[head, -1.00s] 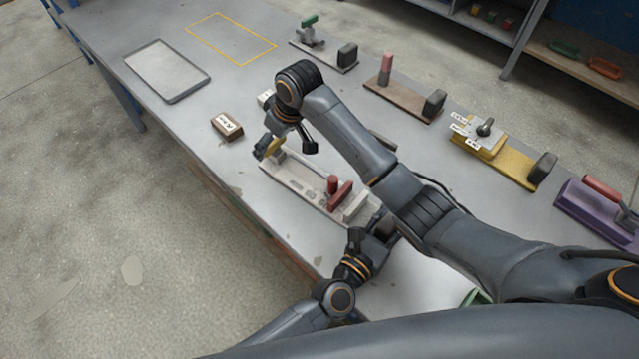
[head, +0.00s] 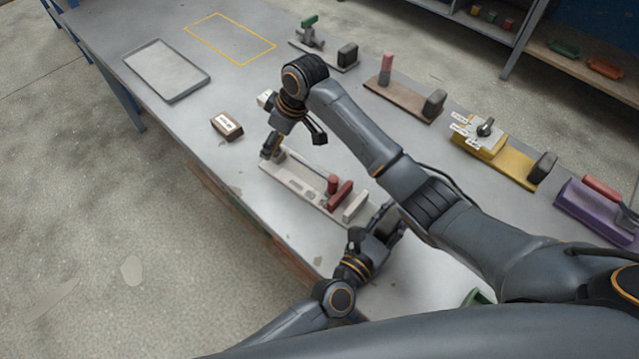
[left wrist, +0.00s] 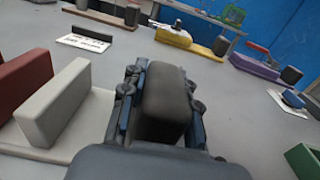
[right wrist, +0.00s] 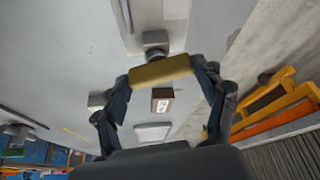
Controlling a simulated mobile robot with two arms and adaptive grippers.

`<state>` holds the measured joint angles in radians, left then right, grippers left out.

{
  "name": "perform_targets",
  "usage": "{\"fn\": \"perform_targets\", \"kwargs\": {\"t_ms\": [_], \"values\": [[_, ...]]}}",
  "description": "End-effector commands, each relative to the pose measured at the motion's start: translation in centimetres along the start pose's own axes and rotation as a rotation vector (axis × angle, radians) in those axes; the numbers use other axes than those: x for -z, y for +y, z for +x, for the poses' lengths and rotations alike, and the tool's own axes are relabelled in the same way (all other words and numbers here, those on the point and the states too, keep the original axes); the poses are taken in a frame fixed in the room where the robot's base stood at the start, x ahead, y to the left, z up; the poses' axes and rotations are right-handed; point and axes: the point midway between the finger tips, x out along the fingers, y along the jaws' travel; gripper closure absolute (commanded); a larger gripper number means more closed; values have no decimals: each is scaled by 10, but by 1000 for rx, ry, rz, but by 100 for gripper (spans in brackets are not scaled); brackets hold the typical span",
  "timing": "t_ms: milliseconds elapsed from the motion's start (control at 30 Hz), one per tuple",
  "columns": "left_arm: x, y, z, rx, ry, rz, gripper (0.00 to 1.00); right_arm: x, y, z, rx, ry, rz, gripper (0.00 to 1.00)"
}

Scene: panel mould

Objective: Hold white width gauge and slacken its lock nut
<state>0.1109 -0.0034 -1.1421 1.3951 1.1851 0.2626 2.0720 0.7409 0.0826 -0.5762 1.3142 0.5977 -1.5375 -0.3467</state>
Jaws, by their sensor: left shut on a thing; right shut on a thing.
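The white width gauge (head: 296,187) lies on the bench, with a red jaw (head: 343,193), a red post and a white block (head: 355,206) on it. My left gripper (head: 392,217) is at its near end, shut on the dark grey end block (left wrist: 168,105). The left wrist view also shows the white block (left wrist: 55,102) and red jaw (left wrist: 24,85) beside my gripper. My right gripper (head: 270,152) is at the far end. In the right wrist view its fingers are shut on a yellow bar (right wrist: 160,71), the lock nut, next to a grey square piece (right wrist: 155,40). The head view mostly hides this bar.
A brown labelled box (head: 227,126) stands left of my right gripper. Beyond are a grey tray (head: 167,72) and a yellow outline (head: 232,60). Brown (head: 400,100), yellow (head: 520,168) and purple (head: 590,212) fixtures line the right.

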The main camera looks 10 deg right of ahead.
Motion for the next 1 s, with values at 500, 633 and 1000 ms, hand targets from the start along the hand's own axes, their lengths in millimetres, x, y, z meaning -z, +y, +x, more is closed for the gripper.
{"fn": "perform_targets", "kwargs": {"t_ms": [500, 633, 1000], "values": [[0, 0, 0, 1, 0, 0, 100, 0, 4, 0, 186, -4, -447, 60], [0, 0, 0, 1, 0, 0, 100, 0, 5, 1, 234, -4, -560, 60], [0, -1, 0, 1, 0, 0, 100, 2, 6, 2, 369, -4, -883, 60]]}}
